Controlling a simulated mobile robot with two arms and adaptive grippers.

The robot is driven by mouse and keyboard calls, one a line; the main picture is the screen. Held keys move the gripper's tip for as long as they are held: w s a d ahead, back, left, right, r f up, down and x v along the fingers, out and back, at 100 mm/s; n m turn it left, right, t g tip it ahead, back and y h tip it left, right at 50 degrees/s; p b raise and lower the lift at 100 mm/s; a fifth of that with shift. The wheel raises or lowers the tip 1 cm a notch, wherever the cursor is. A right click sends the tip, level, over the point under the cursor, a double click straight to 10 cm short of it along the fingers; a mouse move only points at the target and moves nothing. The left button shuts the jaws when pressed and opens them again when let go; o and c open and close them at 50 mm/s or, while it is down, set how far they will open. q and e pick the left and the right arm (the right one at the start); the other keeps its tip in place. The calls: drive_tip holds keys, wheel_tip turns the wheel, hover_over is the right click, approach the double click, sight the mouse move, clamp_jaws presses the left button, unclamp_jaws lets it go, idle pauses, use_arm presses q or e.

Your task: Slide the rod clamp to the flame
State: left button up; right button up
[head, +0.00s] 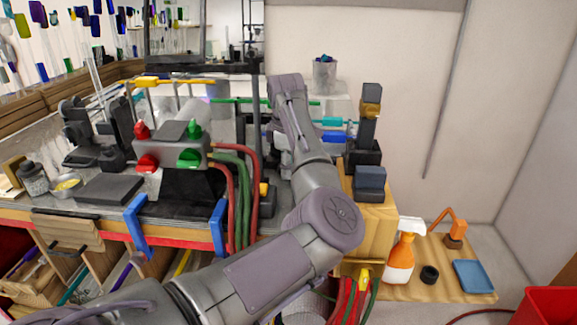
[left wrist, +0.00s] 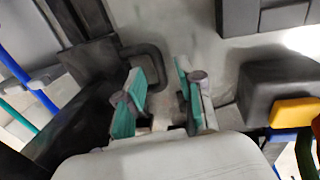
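In the left wrist view my left gripper (left wrist: 160,98) is open, its two teal-padded fingers apart. A dark block with a curved handle (left wrist: 148,62), seemingly the rod clamp, lies just ahead; the handle's bend reaches beside the left finger and partly into the gap. I cannot tell whether they touch. In the head view my left arm reaches over the bench and hides its own fingertips and whatever is in front of them. A grey burner (head: 185,152) with red and green knobs stands left of the arm. I see no clear flame. My right gripper is not in view.
Coloured rods, such as a yellow rod (head: 190,79) and a green rod (head: 233,100), lie raised across the bench. Red and green hoses (head: 240,190) hang at the front. A black stand with an orange part (head: 370,109) stands right of the arm. A spray bottle (head: 402,255) is lower right.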

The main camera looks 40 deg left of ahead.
use_arm(q)
wheel_tip(320, 180, up, 12)
drive_tip(key=s+d, duration=0.1)
drive_tip(key=shift+s, duration=0.25)
drive_tip(key=shift+f, duration=0.1)
idle(0.4)
